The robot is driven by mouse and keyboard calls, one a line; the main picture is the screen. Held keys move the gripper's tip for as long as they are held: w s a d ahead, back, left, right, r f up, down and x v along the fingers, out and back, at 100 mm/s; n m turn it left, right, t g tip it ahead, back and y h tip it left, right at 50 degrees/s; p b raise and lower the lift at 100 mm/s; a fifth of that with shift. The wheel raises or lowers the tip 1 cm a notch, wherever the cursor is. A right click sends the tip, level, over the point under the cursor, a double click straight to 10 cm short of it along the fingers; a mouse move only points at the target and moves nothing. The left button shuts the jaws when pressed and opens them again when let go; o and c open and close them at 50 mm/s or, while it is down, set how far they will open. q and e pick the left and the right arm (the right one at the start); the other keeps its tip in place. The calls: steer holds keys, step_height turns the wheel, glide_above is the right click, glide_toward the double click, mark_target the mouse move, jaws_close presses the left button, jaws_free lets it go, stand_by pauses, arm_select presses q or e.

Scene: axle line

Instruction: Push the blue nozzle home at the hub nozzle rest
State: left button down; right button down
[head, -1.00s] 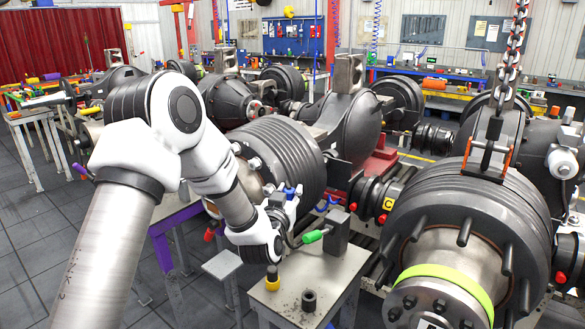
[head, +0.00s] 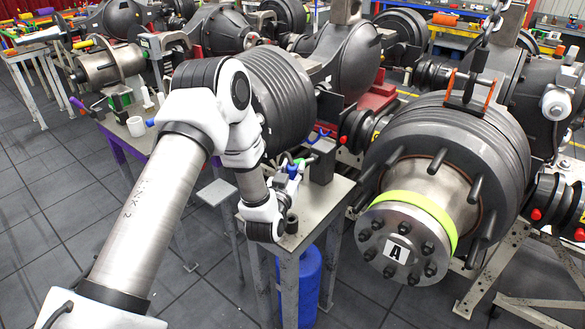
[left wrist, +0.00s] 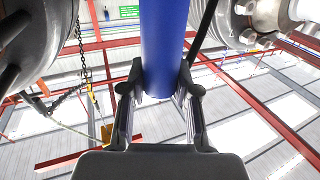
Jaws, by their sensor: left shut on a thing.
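My left gripper (head: 284,182) is low over the small metal table (head: 312,206), partly hidden behind my white wrist. It is shut on the blue nozzle (left wrist: 163,45), which stands out from between the two fingers as a plain blue cylinder in the left wrist view. A bit of blue (head: 292,172) shows by the gripper in the head view. A dark upright block (head: 322,160) stands on the table just right of the gripper, with a green-ended piece (head: 300,163) at its left. I cannot tell whether the blue nozzle touches a rest. My right gripper is not in view.
The large hub (head: 398,246) marked A is at the right, and a ribbed drum (head: 283,100) is behind the gripper. A blue cylinder (head: 308,285) stands below the table.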

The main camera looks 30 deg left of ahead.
arm_select(q)
steer(key=f+b, duration=0.2)
steer(key=f, duration=0.1)
steer(key=shift+a+f, duration=0.1)
steer(key=shift+a, duration=0.3)
steer(key=shift+d+f+b, duration=0.2)
steer(key=shift+f+b, duration=0.95)
steer(key=shift+f, duration=0.05)
steer(key=shift+a, duration=0.1)
steer(key=shift+s, duration=0.1)
steer(key=shift+f+b, duration=0.15)
steer(key=shift+b, duration=0.15)
steer(key=shift+f+b, duration=2.4)
steer(key=shift+f, duration=0.45)
steer(key=c, duration=0.8)
jaws_free()
